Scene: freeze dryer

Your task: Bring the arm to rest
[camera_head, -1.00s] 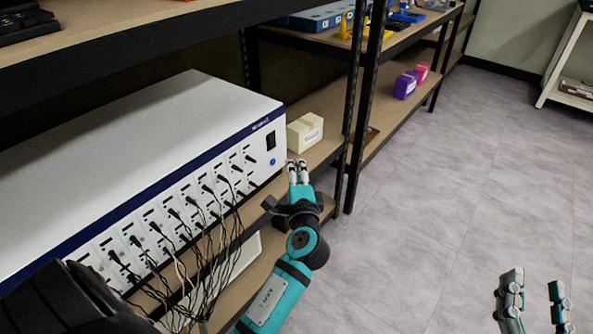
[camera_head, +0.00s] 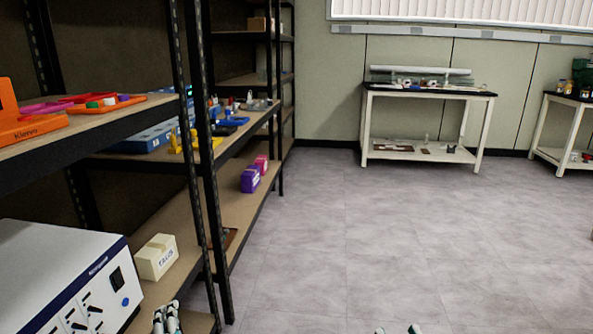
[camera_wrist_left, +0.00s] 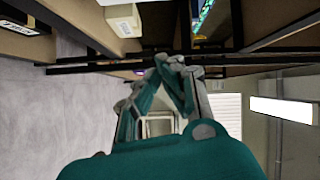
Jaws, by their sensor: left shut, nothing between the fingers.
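My left gripper (camera_head: 167,317) shows at the bottom of the head view, by the front edge of the lower left shelf. Its fingers are together with nothing between them. In the left wrist view its fingertips (camera_wrist_left: 172,62) meet in front of the shelf posts, touching nothing that I can see. The rest of the left arm is out of the head view. My right gripper (camera_head: 398,330) shows only two fingertips at the bottom edge, apart, over the floor.
The white freeze dryer (camera_head: 50,255) and a cream box (camera_head: 156,257) stand on the shelf beside the left gripper. A black shelf post (camera_head: 212,190) rises close to its right. Purple and pink boxes (camera_head: 250,179) are farther along. The grey floor (camera_head: 400,240) is open up to a white table (camera_head: 425,95).

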